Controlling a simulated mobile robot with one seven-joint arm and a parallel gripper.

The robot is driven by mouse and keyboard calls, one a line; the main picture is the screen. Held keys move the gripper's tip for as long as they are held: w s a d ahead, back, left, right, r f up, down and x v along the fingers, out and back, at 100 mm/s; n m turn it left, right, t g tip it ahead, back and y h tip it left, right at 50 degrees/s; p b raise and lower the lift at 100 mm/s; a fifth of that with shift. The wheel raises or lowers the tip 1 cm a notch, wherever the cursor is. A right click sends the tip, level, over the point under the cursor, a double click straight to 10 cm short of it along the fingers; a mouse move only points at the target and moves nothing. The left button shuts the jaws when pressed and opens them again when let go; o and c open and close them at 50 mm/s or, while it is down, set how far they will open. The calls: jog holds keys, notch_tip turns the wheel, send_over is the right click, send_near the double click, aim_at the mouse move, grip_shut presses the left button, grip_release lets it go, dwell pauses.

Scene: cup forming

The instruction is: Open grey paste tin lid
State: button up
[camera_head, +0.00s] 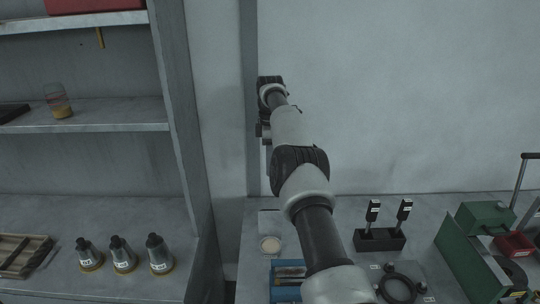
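A small tin with a round pale top or content (270,244) sits on the right bench, left of my arm. A flat grey square piece (268,222) adjoins its far side; I cannot tell whether this is a raised lid. No label on it can be read. My arm reaches up from the bottom, and its far end is high in front of the wall, well above the tin. My gripper (267,156) hangs there, mostly hidden behind the arm links, apart from the tin. Its fingers cannot be made out.
A blue tray (287,280) lies just in front of the tin. Right of my arm are a black stand with two handled tools (380,240), a black ring (398,289) and a green machine (470,255). Several metal cones (122,255) and a wooden tray (24,256) stand on the left shelf.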

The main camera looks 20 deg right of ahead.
aim_at(270, 219)
jog(key=shift+r, duration=0.15)
